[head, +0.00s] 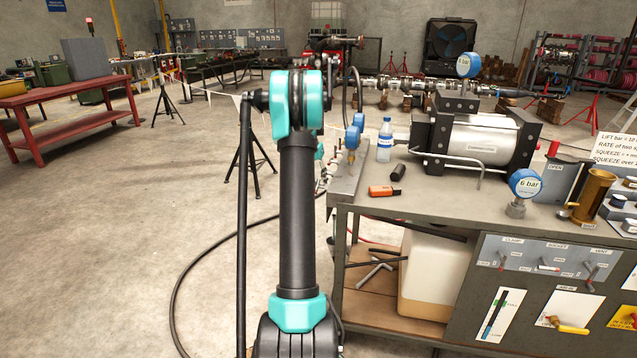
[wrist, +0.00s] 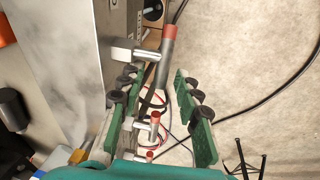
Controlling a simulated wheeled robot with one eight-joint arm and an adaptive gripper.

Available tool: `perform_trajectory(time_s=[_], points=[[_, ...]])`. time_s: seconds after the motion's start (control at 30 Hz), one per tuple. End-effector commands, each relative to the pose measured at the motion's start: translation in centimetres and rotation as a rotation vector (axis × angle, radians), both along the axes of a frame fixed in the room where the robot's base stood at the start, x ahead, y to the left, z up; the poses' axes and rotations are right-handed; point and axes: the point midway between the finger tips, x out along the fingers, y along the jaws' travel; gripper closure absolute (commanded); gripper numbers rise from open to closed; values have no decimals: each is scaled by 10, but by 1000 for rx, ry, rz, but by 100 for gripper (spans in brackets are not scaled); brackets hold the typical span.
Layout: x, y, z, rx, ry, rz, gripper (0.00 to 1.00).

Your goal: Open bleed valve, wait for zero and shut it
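My gripper (wrist: 156,88) is open, its two green fingers with dark pads spread apart. In the wrist view a grey valve lever with a red end (wrist: 167,55) stands out from the side of a metal manifold block (wrist: 72,60), near and partly between the fingertips. Lower red-tipped valve handles (wrist: 154,122) show between the fingers nearer the palm. I cannot tell which is the bleed valve, or whether any finger touches a handle. In the head view the manifold block (head: 347,186) lies along the bench's left edge, with blue-backed gauges (head: 353,137) above it; my arm hides most of the gripper.
The bench (head: 420,203) carries a water bottle (head: 385,140), an orange-black item (head: 383,191), a large cylinder (head: 470,138) and a gauge reading 6 bar (head: 525,183). A black hose (head: 190,268) curves over the floor. Floor left of the bench is mostly clear.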

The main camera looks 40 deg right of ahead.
Motion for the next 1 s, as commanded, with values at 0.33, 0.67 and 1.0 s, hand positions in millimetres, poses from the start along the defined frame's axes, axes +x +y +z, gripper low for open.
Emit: perform_trajectory(time_s=[0.33,0.67,1.0], points=[[5,12,64,0,0,0,67],[9,20,107,0,0,0,67],[9,21,111,0,0,0,67]])
